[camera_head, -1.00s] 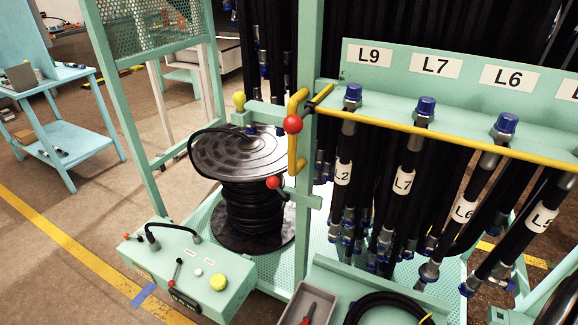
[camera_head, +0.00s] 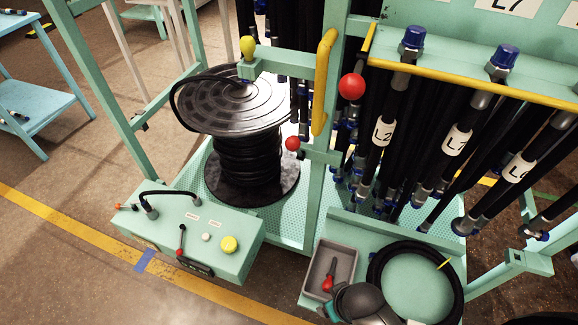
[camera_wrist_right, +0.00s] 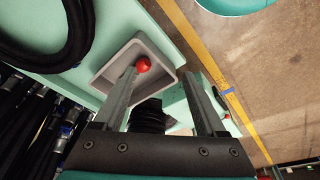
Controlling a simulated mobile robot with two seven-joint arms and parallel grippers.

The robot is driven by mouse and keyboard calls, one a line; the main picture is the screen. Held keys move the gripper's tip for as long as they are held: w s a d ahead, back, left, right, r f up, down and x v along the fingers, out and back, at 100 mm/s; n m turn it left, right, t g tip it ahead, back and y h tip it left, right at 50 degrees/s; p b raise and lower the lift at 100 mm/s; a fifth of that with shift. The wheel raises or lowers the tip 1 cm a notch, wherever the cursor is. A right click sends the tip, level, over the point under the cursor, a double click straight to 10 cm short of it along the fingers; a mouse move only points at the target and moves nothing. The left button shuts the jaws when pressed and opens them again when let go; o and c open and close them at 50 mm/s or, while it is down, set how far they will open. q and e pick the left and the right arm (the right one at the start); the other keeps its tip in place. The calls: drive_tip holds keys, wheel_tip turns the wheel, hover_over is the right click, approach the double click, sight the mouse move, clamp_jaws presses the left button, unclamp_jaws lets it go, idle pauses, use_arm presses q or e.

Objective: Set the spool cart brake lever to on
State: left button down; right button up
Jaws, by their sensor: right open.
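The green spool cart (camera_head: 215,190) carries a black hose spool (camera_head: 247,150). A small red ball knob (camera_head: 292,143) shows beside the cart's post, low by the spool. A larger red ball knob (camera_head: 352,86) shows higher, by the yellow handle (camera_head: 324,80). I cannot tell which belongs to the brake lever, and no on/off marking is readable. In the right wrist view my right gripper (camera_wrist_right: 158,73) is open, with nothing between its fingers. A red round thing (camera_wrist_right: 143,64) shows by one finger, in front of or in the grey tray. My left gripper is out of view.
A green control box (camera_head: 190,235) with a small lever and yellow button stands at left. The grey tray (camera_head: 345,262) holds a red-handled tool, with a coiled black hose (camera_head: 372,270) beside it. Labelled hoses (camera_head: 383,130) hang at right under a yellow rail. Open floor lies left.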

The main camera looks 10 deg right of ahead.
drive_tip(key=w+r+t, duration=0.3)
drive_tip(key=w+r, duration=0.3)
drive_tip(key=r, duration=0.6)
drive_tip(key=t+y, duration=0.4)
drive_tip(key=t, duration=0.8)
approach(297, 149)
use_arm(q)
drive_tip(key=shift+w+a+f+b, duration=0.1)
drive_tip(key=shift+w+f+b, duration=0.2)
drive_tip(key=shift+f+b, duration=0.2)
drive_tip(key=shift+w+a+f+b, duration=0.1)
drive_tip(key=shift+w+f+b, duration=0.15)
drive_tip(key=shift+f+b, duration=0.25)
use_arm(e)
drive_tip(key=x, duration=1.5)
drive_tip(key=shift+m, duration=0.4)
drive_tip(key=shift+c, duration=0.4)
clamp_jaws()
